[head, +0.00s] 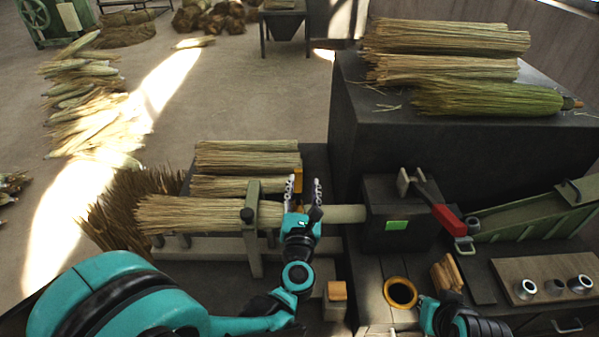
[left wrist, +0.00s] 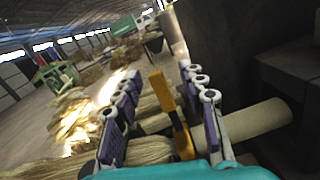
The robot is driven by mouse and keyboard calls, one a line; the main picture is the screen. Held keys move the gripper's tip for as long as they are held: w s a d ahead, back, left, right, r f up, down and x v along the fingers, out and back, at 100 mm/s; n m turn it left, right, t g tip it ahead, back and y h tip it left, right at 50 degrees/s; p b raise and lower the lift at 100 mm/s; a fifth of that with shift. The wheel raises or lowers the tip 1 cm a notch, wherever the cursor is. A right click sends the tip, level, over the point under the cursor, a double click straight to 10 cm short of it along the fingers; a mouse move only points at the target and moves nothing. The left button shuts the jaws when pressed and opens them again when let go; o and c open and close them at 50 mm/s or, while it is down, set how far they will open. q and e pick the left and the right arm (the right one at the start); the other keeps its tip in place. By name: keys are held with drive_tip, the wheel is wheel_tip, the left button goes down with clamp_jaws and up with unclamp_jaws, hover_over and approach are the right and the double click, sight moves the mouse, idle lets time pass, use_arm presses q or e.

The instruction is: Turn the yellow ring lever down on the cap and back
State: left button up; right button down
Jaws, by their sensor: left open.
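The yellow ring lever (head: 298,180) stands upright at the end of the straw bundle (head: 200,213), where the pale handle (head: 345,213) comes out. In the left wrist view the yellow lever (left wrist: 158,85) rises between my two fingers, and its lower part bends against the straw and handle. My left gripper (head: 303,190) is open, with one finger on each side of the lever; I cannot tell whether either touches it. The cap is not clearly made out and is partly hidden by my gripper. My right gripper (head: 440,314) is at the bottom edge, its fingers not clear.
A dark machine block (head: 398,212) with a red-handled lever (head: 447,220) holds the handle's right end. A clamp post (head: 251,225) stands left of my left gripper. A yellow round ring (head: 400,292) lies near my right gripper. Straw bundles (head: 445,55) lie on the dark bench behind.

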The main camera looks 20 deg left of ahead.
sight(298, 175)
use_arm(q)
drive_tip(key=w+a+n, duration=0.1)
drive_tip(key=w, duration=0.1)
drive_tip(key=w+a+f+n+b, duration=0.1)
drive_tip(key=w, duration=0.2)
drive_tip(key=w+a+f+n+y, duration=0.1)
drive_tip(key=w, duration=0.1)
drive_tip(key=shift+w+a+f+g, duration=0.15)
drive_tip(key=shift+g, duration=0.25)
clamp_jaws()
